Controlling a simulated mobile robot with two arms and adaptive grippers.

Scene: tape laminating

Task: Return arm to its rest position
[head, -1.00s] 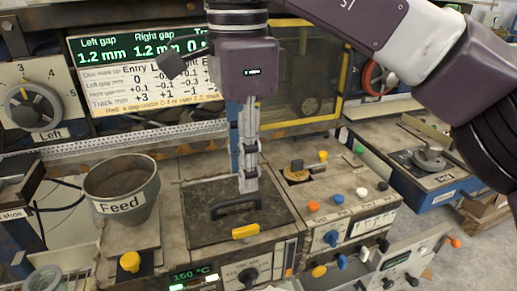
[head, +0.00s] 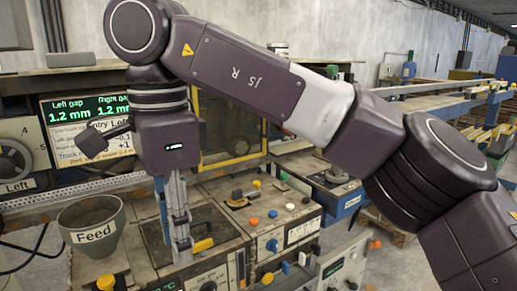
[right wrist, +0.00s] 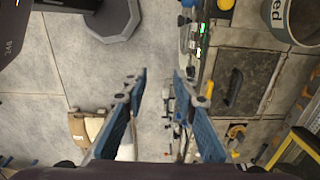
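My right gripper (head: 182,255) hangs fingers-down from the raised right arm, in front of the machine's dark plate (head: 218,218). In the right wrist view the right gripper (right wrist: 160,84) has its two blue fingers spread apart, with nothing between them. Below it there is floor and the machine's front edge. The dark plate (right wrist: 258,65) with its black handle (right wrist: 234,88) lies to the right of the fingers in that view, apart from them. In the head view the fingers hide part of the plate. My left gripper is not in view.
The feed cup (head: 92,228) stands left of the plate. Control panels with coloured knobs (head: 272,245) lie to the right. A screen with gap readings (head: 85,110) and a yellow frame (head: 222,155) stand behind. Grey floor (right wrist: 40,110) is open in front of the machine.

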